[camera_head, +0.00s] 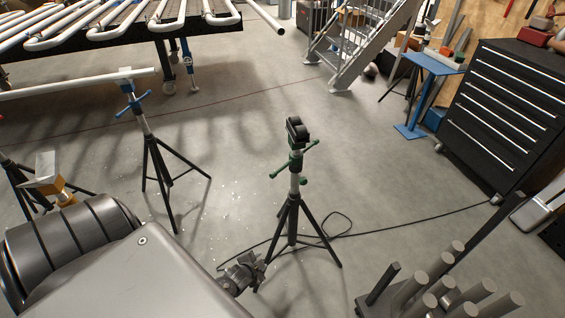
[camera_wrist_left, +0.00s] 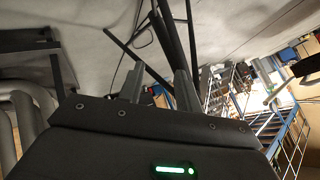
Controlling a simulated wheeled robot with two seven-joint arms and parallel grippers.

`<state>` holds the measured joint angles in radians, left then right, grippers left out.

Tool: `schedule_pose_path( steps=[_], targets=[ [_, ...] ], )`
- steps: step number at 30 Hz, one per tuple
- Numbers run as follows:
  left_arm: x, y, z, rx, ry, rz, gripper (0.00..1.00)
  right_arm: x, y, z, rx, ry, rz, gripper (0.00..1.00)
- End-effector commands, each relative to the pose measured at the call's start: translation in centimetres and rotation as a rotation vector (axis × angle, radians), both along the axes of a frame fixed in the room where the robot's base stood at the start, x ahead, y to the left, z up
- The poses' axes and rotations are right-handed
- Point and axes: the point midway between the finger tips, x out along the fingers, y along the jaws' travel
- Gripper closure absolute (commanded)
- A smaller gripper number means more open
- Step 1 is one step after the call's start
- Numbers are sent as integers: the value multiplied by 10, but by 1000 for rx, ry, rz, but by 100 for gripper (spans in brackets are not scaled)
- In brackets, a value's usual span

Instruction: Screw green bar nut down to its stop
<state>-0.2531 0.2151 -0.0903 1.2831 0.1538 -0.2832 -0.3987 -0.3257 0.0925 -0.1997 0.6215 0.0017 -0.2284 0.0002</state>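The green bar nut (camera_head: 296,163), with bars sticking out to both sides, sits on the upright post of a black tripod stand (camera_head: 291,213) in the middle of the head view. A black head (camera_head: 297,131) tops the post above it. My left gripper (camera_head: 258,266) is low and left of the stand, well below the nut and apart from it. In the left wrist view its two fingers (camera_wrist_left: 158,82) are spread with nothing held between them; dark stand tubes show beyond. The nut cannot be made out there. My right gripper is not in view.
A blue-handled tripod (camera_head: 139,107) holds a white pipe at left, with an orange-topped stand (camera_head: 50,184) nearer. A black cable (camera_head: 400,224) crosses the floor. Upright grey cylinders (camera_head: 432,290) stand at lower right; a drawer cabinet (camera_head: 505,112) stands beyond.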

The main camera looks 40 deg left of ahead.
Motion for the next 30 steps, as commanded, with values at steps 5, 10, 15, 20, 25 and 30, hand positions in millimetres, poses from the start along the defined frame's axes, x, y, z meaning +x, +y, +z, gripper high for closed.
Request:
schedule_pose_path(
  steps=[5,10,15,20,25,30],
  targets=[
    [90,33,166,193,-282,-71,66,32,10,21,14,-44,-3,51],
    [120,45,263,314,-433,-95,66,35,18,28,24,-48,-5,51],
    [126,49,297,360,-484,-101,66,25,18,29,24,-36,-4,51],
    [129,50,296,362,-488,-101,66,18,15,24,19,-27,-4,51],
    [149,56,286,361,-489,-101,66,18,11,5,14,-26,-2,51],
    [180,65,278,361,-489,-101,66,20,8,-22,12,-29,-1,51]
  ],
)
